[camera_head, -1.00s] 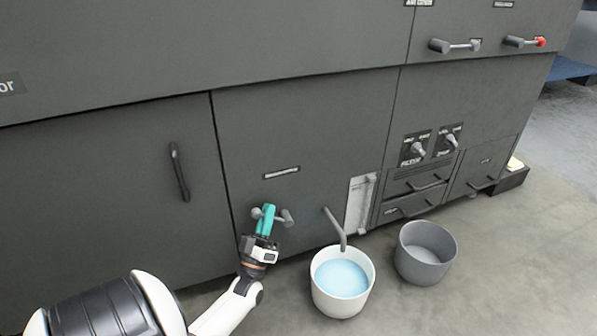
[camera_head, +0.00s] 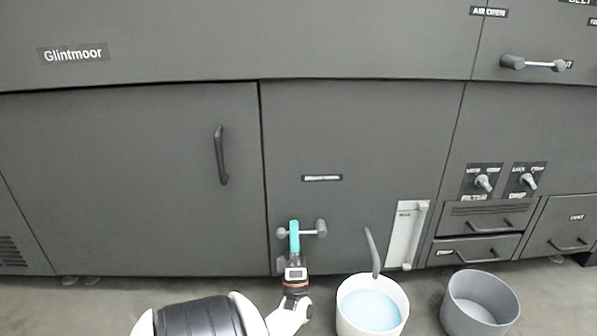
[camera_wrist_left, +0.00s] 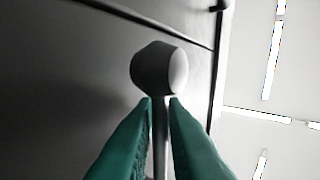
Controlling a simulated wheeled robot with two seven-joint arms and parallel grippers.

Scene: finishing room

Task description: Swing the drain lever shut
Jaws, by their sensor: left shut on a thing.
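The drain lever (camera_head: 321,228) is a short grey bar low on the dark cabinet front, with a rounded knob at its right end. It lies about level in the head view, left of the bent drain spout (camera_head: 373,252). My left gripper (camera_head: 294,228) has teal fingers shut on the lever's bar, between its two ends. In the left wrist view the lever's knob (camera_wrist_left: 158,69) stands just past the fingertips (camera_wrist_left: 161,101), with the thin bar between them. The fingers hide part of the bar. My right gripper is not in view.
A white bucket (camera_head: 345,312) of pale blue liquid stands under the spout. An empty-looking grey bucket (camera_head: 480,303) stands to its right. A white gauge panel (camera_head: 407,236), small drawers (camera_head: 478,247) and two knobs sit right of the lever. A door handle (camera_head: 220,155) is up left.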

